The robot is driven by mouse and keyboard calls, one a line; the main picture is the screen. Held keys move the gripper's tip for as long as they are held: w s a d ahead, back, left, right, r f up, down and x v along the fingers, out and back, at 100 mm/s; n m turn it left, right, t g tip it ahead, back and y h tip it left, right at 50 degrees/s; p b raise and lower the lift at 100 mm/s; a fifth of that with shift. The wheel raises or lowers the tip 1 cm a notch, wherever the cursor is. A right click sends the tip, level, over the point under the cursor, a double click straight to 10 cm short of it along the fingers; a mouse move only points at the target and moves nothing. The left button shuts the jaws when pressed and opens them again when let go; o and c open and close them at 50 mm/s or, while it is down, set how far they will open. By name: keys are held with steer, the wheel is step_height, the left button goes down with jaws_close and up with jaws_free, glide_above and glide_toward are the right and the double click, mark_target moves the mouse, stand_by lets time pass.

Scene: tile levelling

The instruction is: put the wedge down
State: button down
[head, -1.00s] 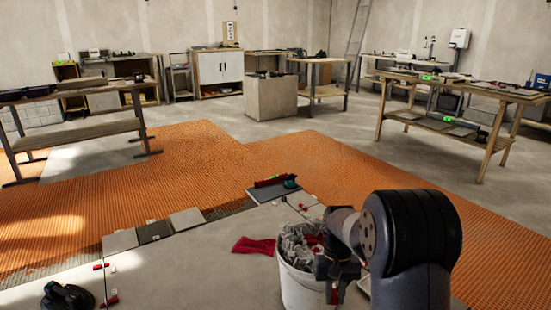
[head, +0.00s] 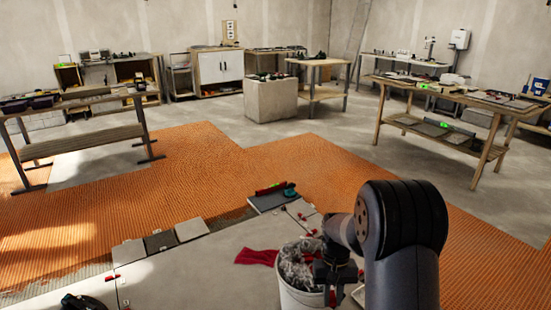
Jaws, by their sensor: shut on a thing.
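My gripper (head: 332,287) points down at the lower right, in front of the white bucket's right side. It is shut on a small red wedge (head: 332,299), of which only a little shows below the jaws. The white bucket (head: 295,298) is filled with grey and white scraps with some red bits. Other red wedges (head: 111,278) sit along the tile joint at the lower left. The fingertips are small and partly dark, so the exact grip on the wedge is hard to see.
A red cloth (head: 257,257) lies left of the bucket on the laid tiles (head: 190,278). A dark tool (head: 82,302) is at the bottom left. A grey tile (head: 270,200) with a red tool (head: 271,188) lies beyond. Orange matting (head: 200,165) and workbenches (head: 440,135) lie farther off.

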step_height(320, 180, up, 12)
steer(key=s+p, duration=0.1)
steer(key=p, duration=1.3)
steer(key=shift+s+p, duration=0.15)
steer(key=shift+p, duration=0.15)
